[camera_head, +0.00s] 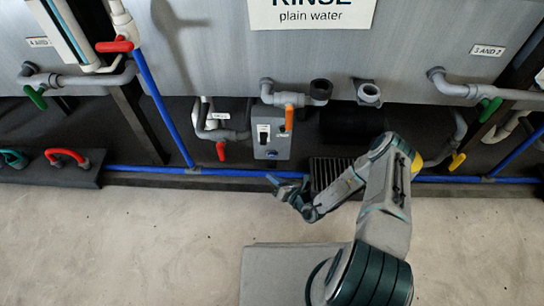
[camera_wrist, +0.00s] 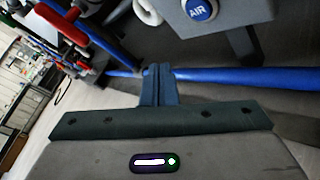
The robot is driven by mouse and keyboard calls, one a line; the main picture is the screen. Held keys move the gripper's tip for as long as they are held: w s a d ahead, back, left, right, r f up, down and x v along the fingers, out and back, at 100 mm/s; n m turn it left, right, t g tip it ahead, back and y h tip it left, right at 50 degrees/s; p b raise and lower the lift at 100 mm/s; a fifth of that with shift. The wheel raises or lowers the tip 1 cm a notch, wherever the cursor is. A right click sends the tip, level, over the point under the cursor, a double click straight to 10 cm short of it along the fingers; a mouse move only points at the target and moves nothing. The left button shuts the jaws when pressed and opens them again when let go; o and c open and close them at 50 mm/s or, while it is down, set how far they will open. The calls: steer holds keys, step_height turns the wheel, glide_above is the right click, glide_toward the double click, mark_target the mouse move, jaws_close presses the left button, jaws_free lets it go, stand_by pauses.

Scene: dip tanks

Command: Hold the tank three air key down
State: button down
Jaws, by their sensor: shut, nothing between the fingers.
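The air key is a round blue button marked AIR (camera_wrist: 199,9), at the top edge of the wrist view. It sits low on a grey control box (camera_head: 271,138) under the tank signed "RINSE plain water" (camera_head: 314,10). In the head view the key (camera_head: 271,153) is a small blue dot. My gripper (camera_head: 272,179) is shut and empty, just below the box. In the wrist view its closed fingers (camera_wrist: 158,74) point forward, below and left of the key and apart from it.
A blue pipe (camera_head: 230,172) runs low along the tank fronts, close behind my fingers. Near the box are a red-handled valve (camera_head: 221,151), an orange handle (camera_head: 289,117) and a dark grille (camera_head: 329,170). The concrete floor (camera_head: 130,240) at left is clear.

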mark_target(268, 155)
steer(key=w+b, duration=0.2)
steer(key=w, duration=0.4)
steer(key=shift+w+d, duration=0.15)
steer(key=shift+w, duration=0.2)
stand_by(1.7)
steer(key=shift+w+b, duration=0.35)
steer(key=shift+w, duration=0.05)
steer(key=shift+w, duration=0.45)
stand_by(1.8)
steer(key=shift+s, duration=0.1)
steer(key=shift+s+p, duration=0.4)
steer(key=shift+s, duration=0.4)
